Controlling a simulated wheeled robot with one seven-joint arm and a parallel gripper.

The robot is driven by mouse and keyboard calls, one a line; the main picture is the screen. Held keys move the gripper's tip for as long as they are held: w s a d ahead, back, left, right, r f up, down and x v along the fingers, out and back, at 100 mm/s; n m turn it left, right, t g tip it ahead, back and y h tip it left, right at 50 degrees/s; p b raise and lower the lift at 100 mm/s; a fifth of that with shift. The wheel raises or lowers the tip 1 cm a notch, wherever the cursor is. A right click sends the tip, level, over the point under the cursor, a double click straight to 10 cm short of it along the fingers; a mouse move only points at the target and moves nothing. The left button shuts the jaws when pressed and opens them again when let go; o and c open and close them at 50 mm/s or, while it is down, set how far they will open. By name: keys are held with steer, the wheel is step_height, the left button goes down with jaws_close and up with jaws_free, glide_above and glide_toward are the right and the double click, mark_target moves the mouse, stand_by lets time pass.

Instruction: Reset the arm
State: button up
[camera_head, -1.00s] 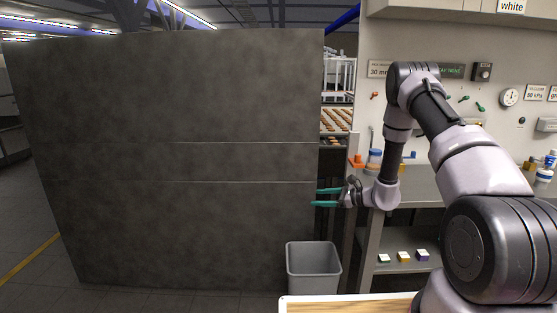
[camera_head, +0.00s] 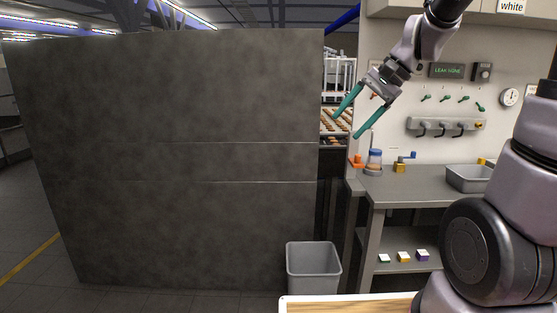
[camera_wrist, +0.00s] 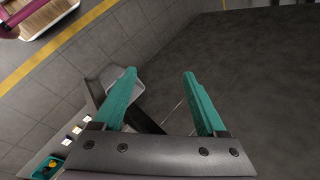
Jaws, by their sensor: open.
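My gripper (camera_head: 352,116) is raised in the head view, in front of the workbench's left end and the gap beside the dark panel. Its two teal fingers point down and to the left. In the wrist view the fingers of my gripper (camera_wrist: 160,80) stand wide apart with nothing between them. My arm is lifted high, and its upper part leaves the top of the head view.
A large dark grey panel (camera_head: 165,160) fills the left. A grey bin (camera_head: 313,268) stands by its right end. The grey workbench (camera_head: 415,185) holds a metal tray (camera_head: 468,178) and a blue-topped container (camera_head: 374,158). Small blocks lie on its lower shelf (camera_head: 400,265).

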steer(key=s+d+r+n+t+h, duration=0.1)
steer(key=s+d+r+t+h, duration=0.1)
steer(key=s, duration=0.4)
steer(key=s+d+r+n+t+h, duration=0.2)
steer(key=s+d+r, duration=0.1)
steer(key=s+d, duration=0.2)
steer(key=shift+s+d+r+t+h, duration=0.2)
steer(key=shift+s+r+t+h, duration=0.15)
steer(key=shift+s+t+h, duration=0.05)
